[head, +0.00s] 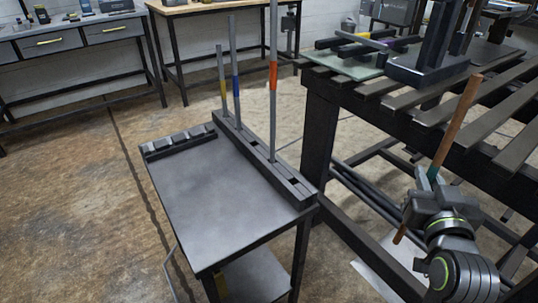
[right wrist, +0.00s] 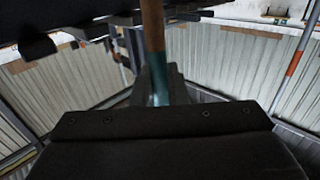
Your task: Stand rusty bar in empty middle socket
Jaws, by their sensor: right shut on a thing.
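The rusty bar (head: 457,122) is brown with a teal band and leans up to the right in the head view. My right gripper (head: 428,180) is shut on it near the band, and a short lower end shows below the gripper. In the right wrist view the bar (right wrist: 153,30) rises between the fingers (right wrist: 158,88). The dark socket rack (head: 262,155) lies along the right edge of the small table. It holds upright grey bars with yellow (head: 223,88), blue (head: 236,85) and orange (head: 273,75) bands. Dark openings show between the blue and orange bars and nearer the front. My left gripper is out of view.
The small table (head: 200,185) has a bare top with a low black tray (head: 178,143) at its far left. A slatted workbench (head: 400,98) stands close on the right, near the held bar. Benches (head: 85,35) line the back wall.

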